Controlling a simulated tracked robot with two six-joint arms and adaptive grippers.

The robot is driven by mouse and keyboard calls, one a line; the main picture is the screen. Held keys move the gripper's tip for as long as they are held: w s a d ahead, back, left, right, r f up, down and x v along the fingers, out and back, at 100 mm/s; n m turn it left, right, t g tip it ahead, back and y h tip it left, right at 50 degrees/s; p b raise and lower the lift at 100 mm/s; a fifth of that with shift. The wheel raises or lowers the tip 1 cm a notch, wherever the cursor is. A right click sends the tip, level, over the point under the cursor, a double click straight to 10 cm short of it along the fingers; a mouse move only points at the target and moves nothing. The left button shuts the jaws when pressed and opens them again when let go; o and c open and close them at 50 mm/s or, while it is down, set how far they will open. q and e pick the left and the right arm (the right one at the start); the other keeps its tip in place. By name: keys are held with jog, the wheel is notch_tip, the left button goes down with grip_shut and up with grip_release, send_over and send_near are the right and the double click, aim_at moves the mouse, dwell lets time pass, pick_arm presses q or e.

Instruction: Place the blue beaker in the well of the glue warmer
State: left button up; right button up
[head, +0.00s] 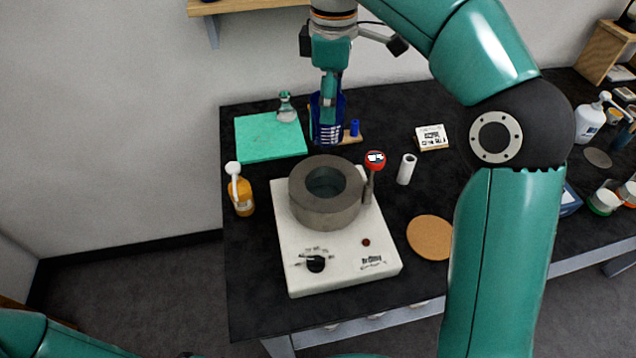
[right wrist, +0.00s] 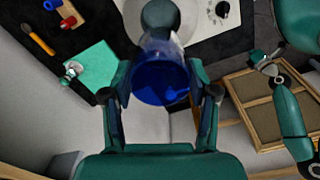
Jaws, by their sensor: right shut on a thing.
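The blue beaker (head: 326,128) is held upright in my right gripper (head: 329,98), behind the glue warmer in the head view. In the right wrist view the beaker (right wrist: 162,82) sits between the two fingers of that gripper (right wrist: 163,98), which is shut on it. The glue warmer (head: 294,272) has a white base with a thick grey ring on top; its round well (head: 327,182) is open and looks empty. The beaker is outside the well. In the right wrist view, part of my left arm shows with what looks like its gripper (right wrist: 265,62); its jaws are unclear.
A white cylinder (head: 406,169) and a cork disc (head: 430,238) lie to the right. An amber bottle (head: 241,194) stands left of the warmer. A green mat (head: 262,140) with a flask (head: 287,107) is at the back left.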

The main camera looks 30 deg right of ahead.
aim_at(329, 133)
notch_tip(329, 133, down, 19)
jog(key=shift+a+f+b, duration=0.1)
jog(key=shift+b, duration=0.6)
jog(key=shift+f, duration=0.25)
jog(key=shift+f, duration=0.1)
jog(key=o, duration=1.4)
jog(key=shift+o, duration=0.2)
notch_tip(329, 133, up, 12)
jog(key=shift+r, duration=0.15)
